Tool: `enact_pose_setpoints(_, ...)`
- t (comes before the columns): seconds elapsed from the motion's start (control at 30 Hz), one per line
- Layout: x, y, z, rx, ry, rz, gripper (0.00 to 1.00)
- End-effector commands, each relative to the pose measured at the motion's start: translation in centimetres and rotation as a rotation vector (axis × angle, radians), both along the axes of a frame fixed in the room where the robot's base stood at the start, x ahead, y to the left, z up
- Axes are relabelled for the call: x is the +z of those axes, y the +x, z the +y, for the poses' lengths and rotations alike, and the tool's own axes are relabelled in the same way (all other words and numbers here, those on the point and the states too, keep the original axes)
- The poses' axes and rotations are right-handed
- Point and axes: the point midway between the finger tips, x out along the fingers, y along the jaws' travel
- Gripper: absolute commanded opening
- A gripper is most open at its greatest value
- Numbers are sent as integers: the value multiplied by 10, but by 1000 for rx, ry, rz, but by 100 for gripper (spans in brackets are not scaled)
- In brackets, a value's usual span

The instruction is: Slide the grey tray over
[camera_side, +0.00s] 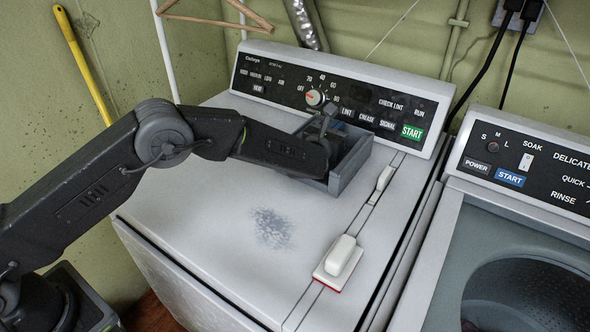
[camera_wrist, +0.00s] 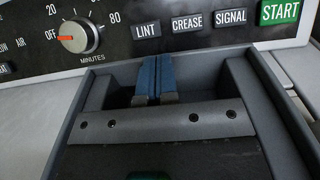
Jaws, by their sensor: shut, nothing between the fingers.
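The grey tray (camera_side: 352,165) sits on the dryer top, close to the control panel at the back. It is open on top, and its right wall (camera_wrist: 287,115) shows in the wrist view. My gripper (camera_wrist: 154,75) reaches down into the tray, its two blue fingers shut together with nothing between them. The fingertips look close to the tray's far wall; I cannot tell if they touch it. In the side view my wrist covers the tray's left and near parts.
The dryer's control panel (camera_side: 340,93) rises behind the tray, with a dial (camera_side: 314,97). A strip with a small white block (camera_side: 385,177) and a larger red-based white block (camera_side: 340,256) runs along the right. A grey smudge (camera_side: 271,228) marks the otherwise clear front top.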

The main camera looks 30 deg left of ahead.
Motion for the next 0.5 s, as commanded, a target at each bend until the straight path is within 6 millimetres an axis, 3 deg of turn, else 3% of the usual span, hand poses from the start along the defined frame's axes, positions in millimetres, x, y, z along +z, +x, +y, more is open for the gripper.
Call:
enact_pose_setpoints(0.23,1,-22,-1,-2,1,1,0)
enact_pose_setpoints(0.5,1,-69,-2,-3,1,2,0)
